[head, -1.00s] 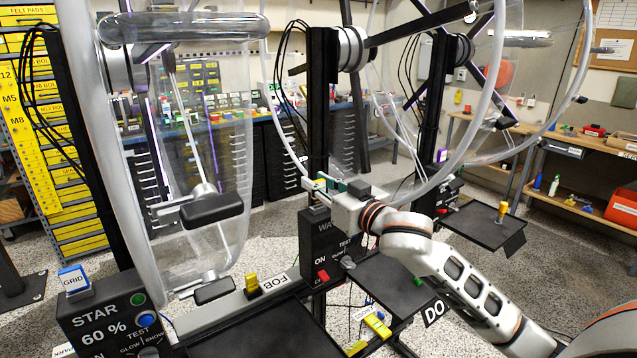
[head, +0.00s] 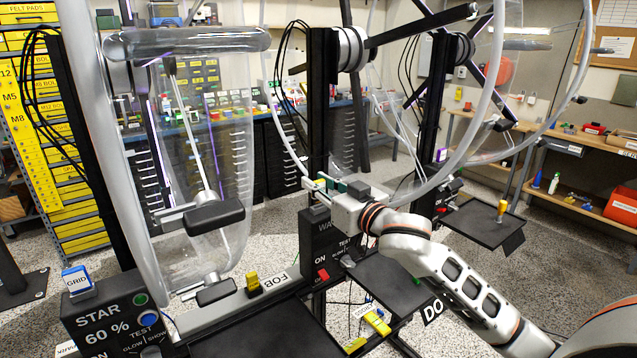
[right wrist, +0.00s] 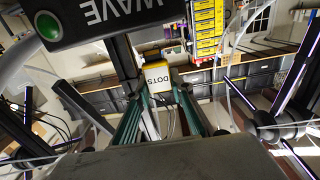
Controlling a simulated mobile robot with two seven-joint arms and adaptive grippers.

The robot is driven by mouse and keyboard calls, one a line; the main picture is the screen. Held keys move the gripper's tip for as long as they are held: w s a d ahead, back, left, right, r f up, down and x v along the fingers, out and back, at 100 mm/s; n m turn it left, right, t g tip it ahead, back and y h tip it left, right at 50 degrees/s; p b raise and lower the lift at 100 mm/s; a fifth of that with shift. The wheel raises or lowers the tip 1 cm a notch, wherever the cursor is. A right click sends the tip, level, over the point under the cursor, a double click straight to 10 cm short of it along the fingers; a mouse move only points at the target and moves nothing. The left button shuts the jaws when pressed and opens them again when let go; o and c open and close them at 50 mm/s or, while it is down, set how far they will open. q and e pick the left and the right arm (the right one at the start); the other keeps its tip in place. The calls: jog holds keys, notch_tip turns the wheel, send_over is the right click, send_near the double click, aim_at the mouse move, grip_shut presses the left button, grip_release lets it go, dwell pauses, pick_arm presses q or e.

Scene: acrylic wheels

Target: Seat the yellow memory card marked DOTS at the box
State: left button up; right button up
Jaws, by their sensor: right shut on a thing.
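The yellow memory card (right wrist: 157,77) with a white label reading DOTS shows in the right wrist view, between the green fingers of my right gripper (right wrist: 158,100). The gripper is shut on it. In the head view my right gripper (head: 329,184) is at the top of the black box marked WAVE (head: 325,240), with only a small bit of yellow showing at its tips. The same box (right wrist: 95,22) is upside down in the right wrist view, close beside the card. I cannot tell whether the card touches the box or is in a slot. My left gripper is not in view.
A box marked STAR (head: 110,325) with a blue GRID card (head: 76,280) stands at front left. A yellow piece (head: 253,283) stands by the FOB label. Clear wheels (head: 180,170) rise behind the boxes. A black tray (head: 395,285) lies below my right arm.

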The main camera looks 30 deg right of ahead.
jog(key=shift+f+b, duration=0.35)
jog(key=shift+f, duration=0.95)
dwell(0.5)
jog(key=o, duration=0.9)
jog(key=s, duration=0.4)
jog(key=s+d, duration=0.1)
jog(key=s, duration=0.7)
jog(key=shift+d, duration=0.35)
